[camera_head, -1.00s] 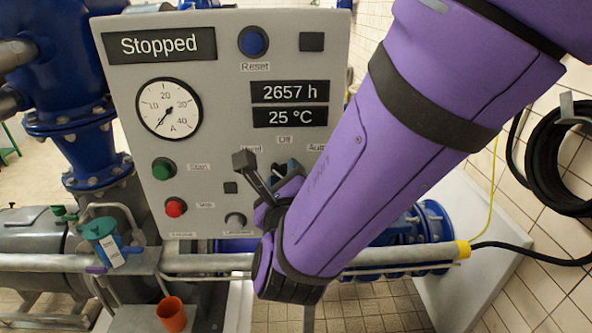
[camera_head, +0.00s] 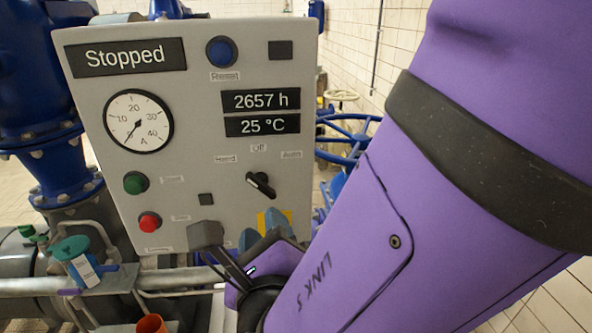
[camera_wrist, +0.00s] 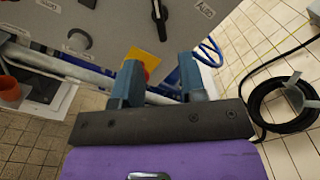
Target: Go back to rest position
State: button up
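My gripper (camera_head: 262,240) is in front of the lower right of the grey control panel (camera_head: 100,215), partly hidden by my purple arm. In the wrist view my gripper (camera_wrist: 160,82) has its two blue-grey fingers apart, with nothing held between them. A yellow plate with a red part (camera_wrist: 146,60) shows behind the left finger; its yellow edge also shows in the head view (camera_head: 284,216). The black selector knob (camera_head: 261,184) sits tilted below the "Off" label, clear of the fingers. The panel display reads "Stopped".
A teal-lidded container (camera_head: 72,250) and an orange cup (camera_head: 150,324) are at lower left. Pipes run below the panel. Blue valve wheels (camera_head: 350,140) stand behind the panel's right side.

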jog(key=w+d+r+m+g+h, duration=0.2)
jog(key=w+d+m+g+h, duration=0.15)
jog(key=d+m, duration=0.45)
jog(key=w+d+r+m+g+h, duration=0.1)
jog(key=w+d+m+g+h, duration=0.1)
jog(key=d+m+h, duration=0.6)
jog(key=w+d+r+m+g+h, duration=0.25)
jog(key=d+m, duration=0.35)
jog(key=d, duration=0.5)
jog(key=s+d+r+m+g+y, duration=0.2)
jog(key=s+d+m+y, duration=0.2)
jog(key=m, duration=0.8)
jog(key=s+d+r+m+g+y, duration=0.2)
jog(key=s+d+m+y, duration=0.3)
jog(key=m, duration=0.8)
jog(key=shift+s+d+r+y, duration=0.2)
jog(key=shift+s+d+y, duration=0.15)
jog(key=shift+d, duration=0.55)
jog(key=shift+a, duration=0.1)
